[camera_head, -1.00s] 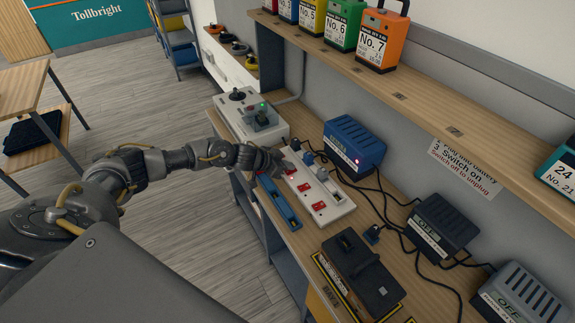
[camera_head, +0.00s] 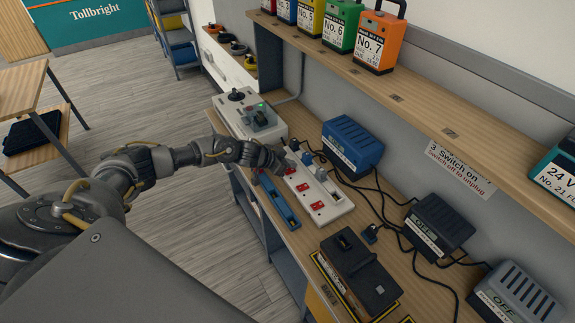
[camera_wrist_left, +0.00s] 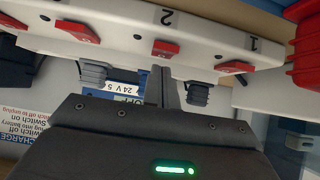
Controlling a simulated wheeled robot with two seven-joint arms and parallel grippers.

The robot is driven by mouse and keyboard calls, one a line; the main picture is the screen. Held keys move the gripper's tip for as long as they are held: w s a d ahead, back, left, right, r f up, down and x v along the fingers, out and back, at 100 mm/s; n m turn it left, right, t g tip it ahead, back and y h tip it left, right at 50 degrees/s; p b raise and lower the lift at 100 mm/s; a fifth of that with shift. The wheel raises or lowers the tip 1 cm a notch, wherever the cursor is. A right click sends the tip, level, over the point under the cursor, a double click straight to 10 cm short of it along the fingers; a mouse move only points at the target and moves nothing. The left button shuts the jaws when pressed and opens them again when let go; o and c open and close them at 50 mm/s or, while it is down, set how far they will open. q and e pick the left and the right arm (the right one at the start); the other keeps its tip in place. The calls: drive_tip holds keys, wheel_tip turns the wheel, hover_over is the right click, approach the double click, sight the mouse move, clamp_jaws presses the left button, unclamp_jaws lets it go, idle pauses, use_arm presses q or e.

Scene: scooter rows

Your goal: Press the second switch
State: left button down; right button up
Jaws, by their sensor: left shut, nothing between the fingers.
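The white power strip (camera_head: 336,209) lies on the bench with red rocker switches in a row. In the head view, two switches (camera_head: 302,186) (camera_head: 317,205) show clearly; their numbers are too small to read. In the left wrist view the strip is upside down; the switch by the "2" (camera_wrist_left: 165,48) is in the middle and the switch by the "1" (camera_wrist_left: 235,66) is to its right. My left gripper (camera_head: 279,163) is shut and empty at the strip's far end. In the wrist view its fingertips (camera_wrist_left: 160,75) are close to switch 2; contact cannot be told. My right gripper is not in view.
A blue charger (camera_head: 352,147) and dark chargers (camera_head: 440,225) with cables stand along the wall. A black battery (camera_head: 357,274) is at the near end, a grey control box (camera_head: 238,108) at the far end. A shelf with batteries (camera_head: 380,40) overhangs the bench.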

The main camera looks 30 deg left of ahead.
use_arm(q)
drive_tip(key=shift+w, duration=0.1)
wheel_tip(320, 180, up, 5)
drive_tip(key=p, duration=0.4)
drive_tip(key=shift+w+p, duration=0.1)
drive_tip(key=shift+p, duration=0.25)
drive_tip(key=w+r+b+v, duration=0.1)
drive_tip(key=b+v, duration=0.1)
drive_tip(key=v, duration=0.7)
drive_tip(key=shift+d, duration=0.35)
drive_tip(key=shift+r, duration=0.15)
